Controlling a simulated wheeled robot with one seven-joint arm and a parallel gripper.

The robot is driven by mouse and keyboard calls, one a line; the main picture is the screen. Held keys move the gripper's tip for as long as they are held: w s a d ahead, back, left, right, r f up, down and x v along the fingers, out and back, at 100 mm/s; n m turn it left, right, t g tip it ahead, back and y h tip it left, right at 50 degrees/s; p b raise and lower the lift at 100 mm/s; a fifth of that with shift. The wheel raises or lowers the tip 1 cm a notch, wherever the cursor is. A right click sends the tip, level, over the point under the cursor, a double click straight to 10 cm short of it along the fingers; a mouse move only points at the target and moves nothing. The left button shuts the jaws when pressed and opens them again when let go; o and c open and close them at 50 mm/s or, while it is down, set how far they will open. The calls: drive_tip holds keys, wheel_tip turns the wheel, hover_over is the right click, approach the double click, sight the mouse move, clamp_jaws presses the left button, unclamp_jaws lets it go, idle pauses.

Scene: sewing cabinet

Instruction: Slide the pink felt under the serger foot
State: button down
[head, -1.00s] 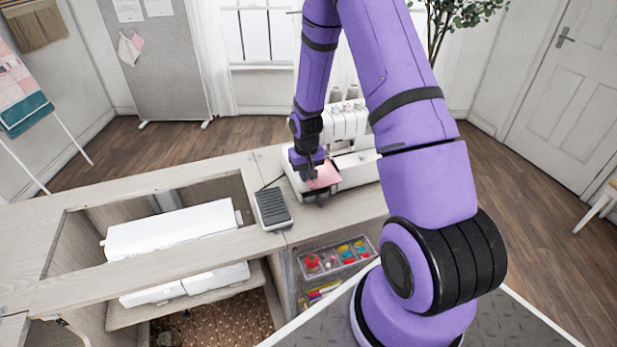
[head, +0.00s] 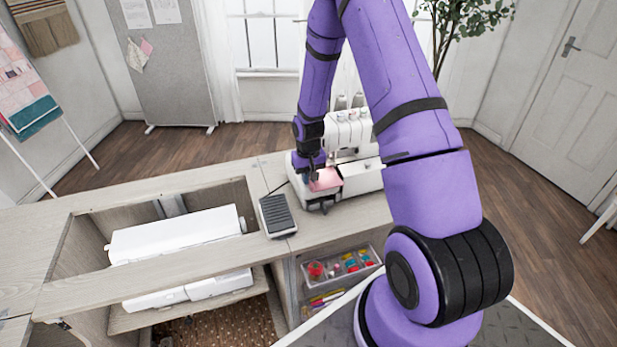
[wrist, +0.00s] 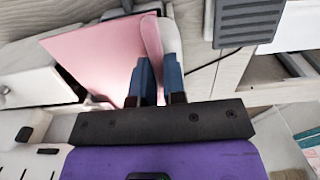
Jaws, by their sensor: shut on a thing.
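The pink felt (head: 325,180) is at the left front part of the white serger (head: 362,178). My gripper (head: 313,174) is at the felt's left side. In the wrist view the felt (wrist: 95,52) spreads left from the blue fingers of my gripper (wrist: 157,75), which are shut on its edge. The serger (wrist: 32,88) shows at the left of the wrist view. The serger foot cannot be made out, so I cannot tell whether the felt is under it.
A dark foot pedal (head: 277,215) lies on the cabinet top left of the serger. A white machine (head: 172,235) sits in the cabinet opening farther left. A clear tray of colourful notions (head: 340,265) is below the top. My arm hides the serger's right side.

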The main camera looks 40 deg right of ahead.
drive_tip(key=shift+d+f, duration=0.2)
idle(0.3)
drive_tip(key=c, duration=1.1)
unclamp_jaws()
